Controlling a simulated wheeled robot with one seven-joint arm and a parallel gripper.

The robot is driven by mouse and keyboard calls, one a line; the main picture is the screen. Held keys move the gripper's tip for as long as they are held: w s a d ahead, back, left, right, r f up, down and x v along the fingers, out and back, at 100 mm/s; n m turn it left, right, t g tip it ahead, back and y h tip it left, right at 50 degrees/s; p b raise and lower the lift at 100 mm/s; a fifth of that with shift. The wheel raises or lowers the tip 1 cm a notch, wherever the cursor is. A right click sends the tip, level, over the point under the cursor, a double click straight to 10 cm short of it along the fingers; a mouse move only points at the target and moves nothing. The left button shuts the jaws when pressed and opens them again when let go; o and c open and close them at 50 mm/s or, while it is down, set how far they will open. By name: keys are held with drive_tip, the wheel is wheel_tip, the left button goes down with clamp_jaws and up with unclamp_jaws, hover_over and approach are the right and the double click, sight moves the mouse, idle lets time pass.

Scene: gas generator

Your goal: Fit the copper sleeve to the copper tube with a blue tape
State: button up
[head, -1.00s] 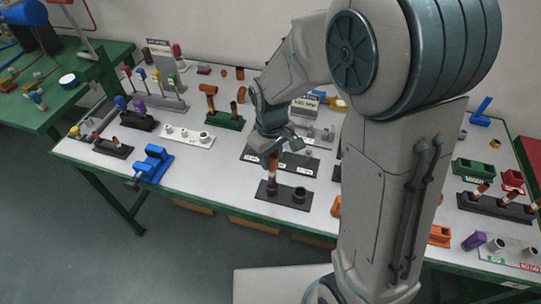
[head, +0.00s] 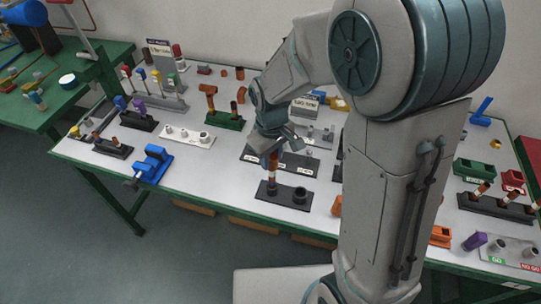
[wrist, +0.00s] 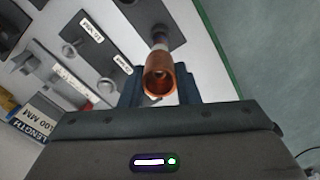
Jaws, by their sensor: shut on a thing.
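My gripper (head: 272,152) is above the black two-post base (head: 285,196) at the front of the table. It is shut on a copper piece (wrist: 159,80), whose open round end faces the wrist camera between the dark fingers. In the head view the copper piece (head: 273,161) is upright, in line with a tube with a pale band (head: 272,177) on the left post. I cannot tell whether the held piece and this tube touch or are one part. No blue tape can be made out on it.
The right post (head: 300,194) is empty. A blue clamp (head: 153,164) and a short tube rack (head: 113,148) stand left; a rack of banded copper tubes (head: 497,207) stands right. The table's green front edge (head: 225,207) is close.

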sight(271, 160)
drive_tip(key=shift+f+b, duration=1.3)
drive_tip(key=shift+f, duration=0.3)
drive_tip(key=o, duration=0.9)
drive_tip(key=shift+r, duration=0.1)
wheel_tip(271, 160, up, 14)
drive_tip(key=shift+f, duration=0.15)
drive_tip(key=s+d+m+t, duration=0.1)
drive_tip(key=s+d+m, duration=0.1)
drive_tip(key=s+d, duration=0.2)
drive_tip(key=s+d+f+m+t, duration=0.1)
drive_tip(key=s+d+m, duration=0.2)
drive_tip(key=s+d, duration=0.1)
drive_tip(key=s+d+m+t, duration=0.1)
drive_tip(key=s+d+m, duration=0.2)
drive_tip(key=s+d, duration=0.1)
drive_tip(key=shift+s+f, duration=0.2)
drive_tip(key=shift+s, duration=0.25)
